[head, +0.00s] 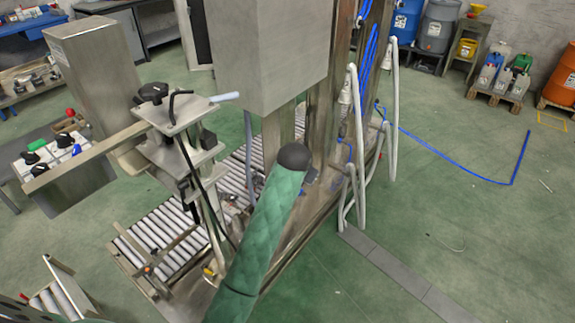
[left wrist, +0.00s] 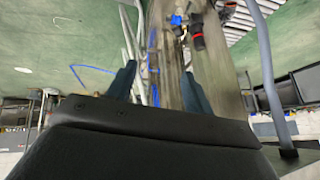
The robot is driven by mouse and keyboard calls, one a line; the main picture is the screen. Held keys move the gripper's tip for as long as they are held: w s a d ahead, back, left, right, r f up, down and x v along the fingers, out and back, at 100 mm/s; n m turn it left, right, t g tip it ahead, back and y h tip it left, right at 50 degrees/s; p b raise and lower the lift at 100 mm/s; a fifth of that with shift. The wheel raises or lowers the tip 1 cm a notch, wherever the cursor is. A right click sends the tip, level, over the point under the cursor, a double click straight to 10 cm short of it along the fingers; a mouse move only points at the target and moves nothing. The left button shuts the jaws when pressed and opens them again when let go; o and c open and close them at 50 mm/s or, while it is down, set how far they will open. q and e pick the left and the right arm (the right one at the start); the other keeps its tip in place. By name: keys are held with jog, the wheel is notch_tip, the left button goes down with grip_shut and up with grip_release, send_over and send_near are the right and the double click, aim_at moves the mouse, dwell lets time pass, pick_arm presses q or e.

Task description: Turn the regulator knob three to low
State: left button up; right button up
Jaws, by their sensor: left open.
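No numbered regulator knob can be made out for certain. In the head view a white control box (head: 50,157) with black, green and blue knobs or buttons stands at the left, partly behind a metal bar. A black knob (head: 152,91) sits on top of the metal machine head. In the left wrist view a black fitting with a red band (left wrist: 197,36) and a small blue fitting (left wrist: 177,20) sit near a metal column, beyond the fingers. My left gripper (left wrist: 159,68) is open, with nothing visible between its fingers. My right gripper is not in view.
A tall steel cabinet (head: 268,50) and roller conveyor (head: 165,240) fill the middle. Jugs and drums stand at the back right. The right floor is mostly clear.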

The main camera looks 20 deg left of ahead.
pick_arm(q)
jog(key=w+a+r+m+g+y+p, duration=0.1)
jog(key=w+a+m, duration=0.1)
jog(key=w, duration=0.6)
jog(key=w+a+r+m+g+y+p, duration=0.1)
jog(key=w+a+m, duration=0.1)
jog(key=w, duration=0.6)
jog(key=shift+w+a+f+m+g+y+p, duration=0.45)
jog(key=shift+w+a+f+m, duration=0.6)
jog(key=shift+f+m, duration=1.85)
jog(key=shift+w+a+f+m+g+y+p, duration=0.25)
jog(key=shift+w+a+f+m+g, duration=0.3)
jog(key=shift+a+f+m, duration=2.2)
jog(key=shift+w+f+m+g+y+p, duration=0.6)
jog(key=shift+f+m, duration=1.35)
jog(key=shift+f, duration=2.15)
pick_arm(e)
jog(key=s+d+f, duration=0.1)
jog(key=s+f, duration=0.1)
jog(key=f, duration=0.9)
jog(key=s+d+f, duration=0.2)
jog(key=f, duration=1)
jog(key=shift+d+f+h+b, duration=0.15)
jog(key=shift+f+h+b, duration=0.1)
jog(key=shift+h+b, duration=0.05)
pick_arm(q)
jog(key=shift+w, duration=0.15)
jog(key=shift+c, duration=0.4)
jog(key=c, duration=0.9)
jog(key=shift+h, duration=0.3)
